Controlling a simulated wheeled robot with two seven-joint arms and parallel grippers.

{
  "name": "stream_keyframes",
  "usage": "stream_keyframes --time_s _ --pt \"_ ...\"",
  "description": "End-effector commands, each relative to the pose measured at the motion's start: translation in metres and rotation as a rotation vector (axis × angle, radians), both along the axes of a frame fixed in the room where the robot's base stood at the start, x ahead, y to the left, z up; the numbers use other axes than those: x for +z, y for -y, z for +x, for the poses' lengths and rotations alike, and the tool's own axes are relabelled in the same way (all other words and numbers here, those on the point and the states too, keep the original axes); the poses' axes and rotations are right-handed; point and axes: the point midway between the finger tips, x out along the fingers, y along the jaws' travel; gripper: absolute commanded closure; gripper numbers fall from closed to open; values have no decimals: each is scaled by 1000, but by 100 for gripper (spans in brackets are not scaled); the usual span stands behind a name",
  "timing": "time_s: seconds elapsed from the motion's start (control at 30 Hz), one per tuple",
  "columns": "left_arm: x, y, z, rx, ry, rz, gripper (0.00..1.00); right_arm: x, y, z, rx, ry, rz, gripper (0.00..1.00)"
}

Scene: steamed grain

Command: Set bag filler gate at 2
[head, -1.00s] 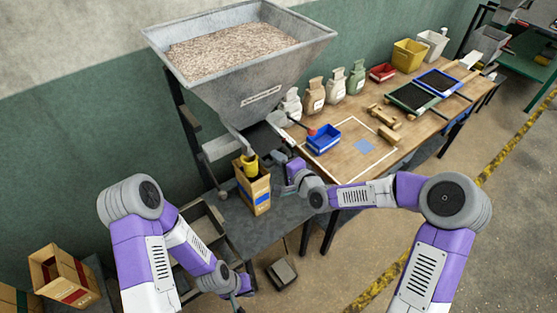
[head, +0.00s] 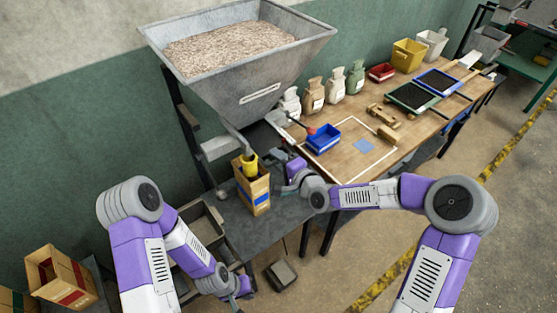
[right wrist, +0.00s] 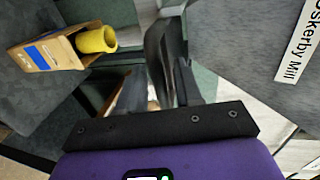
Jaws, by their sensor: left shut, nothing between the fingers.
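The grey hopper (head: 262,92) of the bag filler is full of pale grain (head: 230,45). Its yellow spout (head: 249,165) sits at the mouth of an open paper bag (head: 255,196); both also show in the right wrist view, as the spout (right wrist: 97,39) and the bag (right wrist: 48,52). A lever with a red knob (head: 311,131) reaches out from below the hopper. My right gripper (head: 281,165) is beside the bag, below the lever, apparently not touching the knob. Its fingers are hard to make out. My left gripper (head: 239,300) is shut and empty, low over the floor. No gate scale is readable.
A wooden table (head: 400,135) to the right carries a blue bin (head: 323,139), several filled sacks (head: 335,86), trays and wooden tools. Open cartons (head: 62,277) stand at the lower left. A small dark box (head: 281,274) lies on the floor near my left gripper.

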Motion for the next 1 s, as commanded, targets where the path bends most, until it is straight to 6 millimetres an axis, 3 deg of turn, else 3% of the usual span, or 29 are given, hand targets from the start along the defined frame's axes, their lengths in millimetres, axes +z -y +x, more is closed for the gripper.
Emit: stream_keyframes --time_s 0.27,0.7,1.0 --pt "0 0 0 0 0 0 100 0 1 -1 0 0 0 66" --pt "-3 0 0 0 0 0 100 14 39 -51 -3 1 -1 66" --pt "-3 0 0 0 0 0 100 16 43 -60 0 0 0 66"
